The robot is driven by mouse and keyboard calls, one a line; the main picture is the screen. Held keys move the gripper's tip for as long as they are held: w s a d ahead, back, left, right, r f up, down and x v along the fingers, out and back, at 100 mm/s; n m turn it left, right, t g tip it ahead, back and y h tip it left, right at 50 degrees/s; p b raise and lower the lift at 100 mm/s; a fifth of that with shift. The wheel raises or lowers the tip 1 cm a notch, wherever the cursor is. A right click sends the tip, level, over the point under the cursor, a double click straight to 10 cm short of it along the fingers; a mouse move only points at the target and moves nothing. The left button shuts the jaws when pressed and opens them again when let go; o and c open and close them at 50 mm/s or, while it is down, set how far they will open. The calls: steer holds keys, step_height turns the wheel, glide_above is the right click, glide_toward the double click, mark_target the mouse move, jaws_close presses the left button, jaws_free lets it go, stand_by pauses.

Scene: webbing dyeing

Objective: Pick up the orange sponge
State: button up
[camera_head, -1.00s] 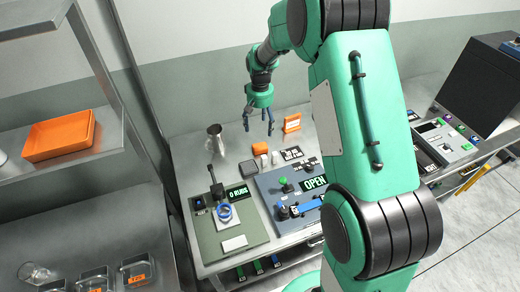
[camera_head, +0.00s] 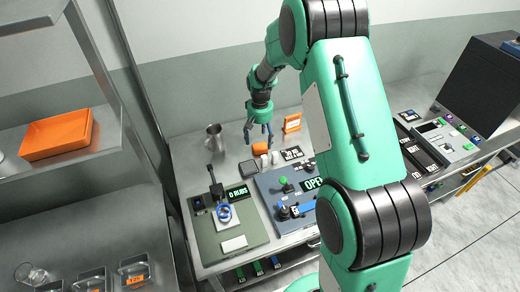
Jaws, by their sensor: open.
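The orange sponge (camera_head: 260,149) is a small orange block on the steel table, behind the control panels. My gripper (camera_head: 258,139) points down with its fingers apart, just above and around the sponge's far side in the picture. The fingers hold nothing that I can see. I cannot tell whether the fingertips touch the sponge.
A dark block (camera_head: 249,167) and small white pieces lie close in front of the sponge. A metal cup (camera_head: 215,137) stands to the left. An orange framed sign (camera_head: 292,122) stands to the right. The green panel (camera_head: 228,238) and blue panel (camera_head: 285,190) fill the front.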

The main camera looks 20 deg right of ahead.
mark_target(260, 146)
steer(key=shift+f, duration=0.1)
steer(key=shift+f+b, duration=0.65)
steer(key=shift+f, duration=1.85)
steer(key=c, duration=1.3)
